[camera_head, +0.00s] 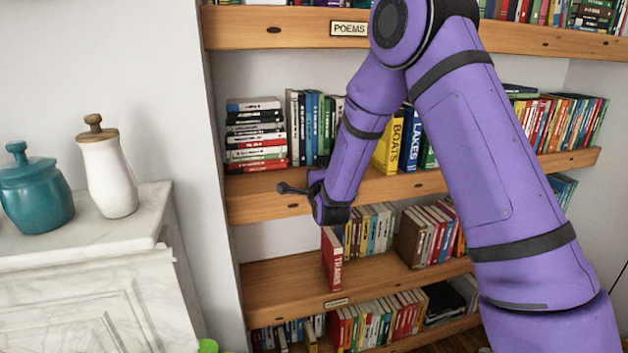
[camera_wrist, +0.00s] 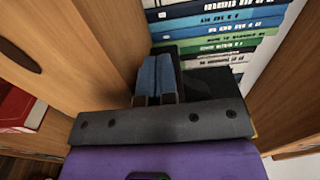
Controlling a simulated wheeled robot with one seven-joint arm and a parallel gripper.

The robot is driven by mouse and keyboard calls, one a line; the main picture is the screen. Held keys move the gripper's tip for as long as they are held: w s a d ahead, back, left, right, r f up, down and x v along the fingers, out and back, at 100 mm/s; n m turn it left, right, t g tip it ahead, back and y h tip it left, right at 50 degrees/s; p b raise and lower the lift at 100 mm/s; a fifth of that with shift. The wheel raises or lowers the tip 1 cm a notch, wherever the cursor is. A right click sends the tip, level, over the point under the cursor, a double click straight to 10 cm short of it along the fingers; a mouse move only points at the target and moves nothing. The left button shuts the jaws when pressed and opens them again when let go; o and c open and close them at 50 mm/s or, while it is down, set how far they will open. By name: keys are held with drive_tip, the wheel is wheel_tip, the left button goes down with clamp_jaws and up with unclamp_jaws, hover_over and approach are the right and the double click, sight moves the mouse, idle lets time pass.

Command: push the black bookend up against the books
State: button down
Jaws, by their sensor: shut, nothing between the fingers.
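On the middle shelf (camera_head: 270,198), a row of upright white and blue books (camera_head: 310,120) stands left of my forearm. In the wrist view the row's spines (camera_wrist: 220,22) fill the top of the picture. The black bookend (camera_wrist: 212,84) appears as a dark, flat shape below those spines; its outline is partly hidden, and contact with the books cannot be told. In the head view my arm hides it. My gripper (camera_wrist: 157,60) is shut and empty, its two blue-faced fingers together beside the dark shape.
A stack of flat books (camera_head: 255,135) lies left of the row. Yellow and blue books (camera_head: 400,142) stand right of my forearm. A red book (camera_head: 332,260) is on the shelf below. A white jar (camera_head: 108,172) and teal jar (camera_head: 35,195) stand on the mantel.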

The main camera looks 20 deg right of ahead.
idle(0.4)
drive_tip(key=shift+d, duration=2.3)
drive_tip(key=shift+a, duration=1.8)
drive_tip(key=s, duration=1.4)
